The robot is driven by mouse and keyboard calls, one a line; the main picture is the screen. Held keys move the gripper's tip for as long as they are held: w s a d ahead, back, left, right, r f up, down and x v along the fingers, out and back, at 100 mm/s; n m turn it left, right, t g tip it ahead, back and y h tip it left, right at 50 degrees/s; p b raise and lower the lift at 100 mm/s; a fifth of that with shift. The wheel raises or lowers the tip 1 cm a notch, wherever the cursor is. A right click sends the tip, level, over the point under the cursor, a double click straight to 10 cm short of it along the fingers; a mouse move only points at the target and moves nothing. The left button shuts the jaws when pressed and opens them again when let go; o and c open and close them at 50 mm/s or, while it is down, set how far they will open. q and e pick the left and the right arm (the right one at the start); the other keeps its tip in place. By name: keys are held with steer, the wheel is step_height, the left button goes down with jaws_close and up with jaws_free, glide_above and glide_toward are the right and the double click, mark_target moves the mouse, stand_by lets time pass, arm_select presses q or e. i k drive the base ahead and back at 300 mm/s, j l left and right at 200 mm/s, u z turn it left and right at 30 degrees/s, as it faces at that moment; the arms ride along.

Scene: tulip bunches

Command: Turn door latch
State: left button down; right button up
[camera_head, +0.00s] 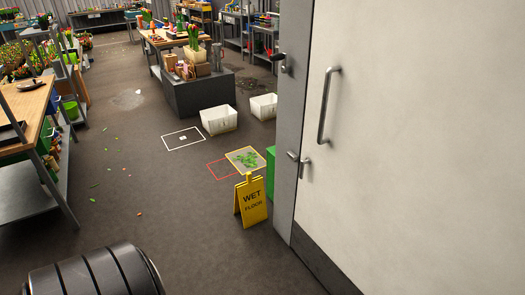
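A large white door (430,150) with a dark lower band fills the right side of the head view. A small metal latch (299,160) sits at its left edge, below a vertical metal pull handle (325,106). A grey upright strip (291,125) runs along that edge. I cannot tell whether the latch is engaged. Neither of my grippers shows; only a dark ridged part, probably of my own arm, is at the bottom left, apart from the door.
A yellow wet floor sign (252,201) stands left of the door, by a green box (270,172). White crates (219,119) and a grey block (199,96) are farther back. A bench (26,112) stands at left. Floor between is mostly open.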

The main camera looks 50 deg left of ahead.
mark_target(307, 162)
steer(key=u, duration=1.15)
